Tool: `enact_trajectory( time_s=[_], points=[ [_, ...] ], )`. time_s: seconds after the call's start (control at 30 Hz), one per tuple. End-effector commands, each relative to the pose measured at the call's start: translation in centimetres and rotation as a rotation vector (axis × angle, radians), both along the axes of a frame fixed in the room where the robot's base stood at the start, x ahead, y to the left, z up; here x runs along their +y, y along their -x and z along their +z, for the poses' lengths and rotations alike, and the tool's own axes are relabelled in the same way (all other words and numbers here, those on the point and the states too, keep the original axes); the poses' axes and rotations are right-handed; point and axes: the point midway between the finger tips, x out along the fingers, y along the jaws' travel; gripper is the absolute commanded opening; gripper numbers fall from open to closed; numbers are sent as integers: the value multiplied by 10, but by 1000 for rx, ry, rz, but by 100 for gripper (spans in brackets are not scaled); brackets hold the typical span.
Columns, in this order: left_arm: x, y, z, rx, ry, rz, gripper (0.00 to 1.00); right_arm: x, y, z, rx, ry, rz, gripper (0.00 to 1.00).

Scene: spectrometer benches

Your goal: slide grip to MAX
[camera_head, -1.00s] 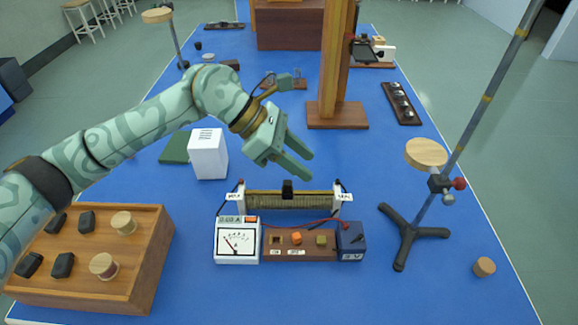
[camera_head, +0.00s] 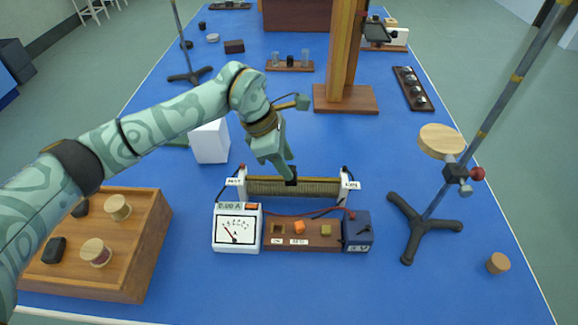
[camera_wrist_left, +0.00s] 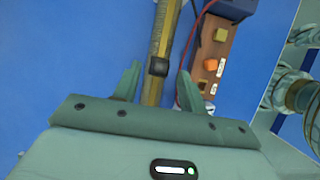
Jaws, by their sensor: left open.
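The sliding rheostat (camera_head: 318,187) lies across the bench, with a wound rod between two white end posts. Its black slider grip (camera_head: 291,181) sits near the middle of the rod. White labels mark the left end (camera_head: 234,182) and the right end (camera_head: 350,185); their print is too small to read surely. My left gripper (camera_head: 289,174) points down at the grip from behind. In the left wrist view the gripper (camera_wrist_left: 158,84) is open, its fingers either side of the rod, and the black grip (camera_wrist_left: 158,67) lies between and just beyond the fingertips; contact cannot be told. My right gripper is not in view.
In front of the rheostat stand a white meter (camera_head: 237,228), a wooden switch board (camera_head: 300,233) and a dark blue box (camera_head: 357,231), with a red wire.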

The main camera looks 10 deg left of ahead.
Motion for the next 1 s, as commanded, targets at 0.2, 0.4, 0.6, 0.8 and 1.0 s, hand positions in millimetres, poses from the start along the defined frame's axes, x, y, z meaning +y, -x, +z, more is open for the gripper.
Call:
enact_trajectory(
  time_s=[0.2, 0.4, 0.6, 0.8, 1.0],
  points=[
    [-7, -1, -17, 1, 0, 0, 42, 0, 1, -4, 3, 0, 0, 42],
    [-7, -2, -17, -1, 0, 0, 42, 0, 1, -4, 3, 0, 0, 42],
    [-7, -2, -17, -1, 0, 0, 6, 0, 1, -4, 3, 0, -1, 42],
    [-3, -1, -17, 0, -1, 1, 0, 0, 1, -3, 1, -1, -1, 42],
    [38, 7, -14, -2, -6, 6, 0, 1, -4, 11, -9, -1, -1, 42]
  ],
)
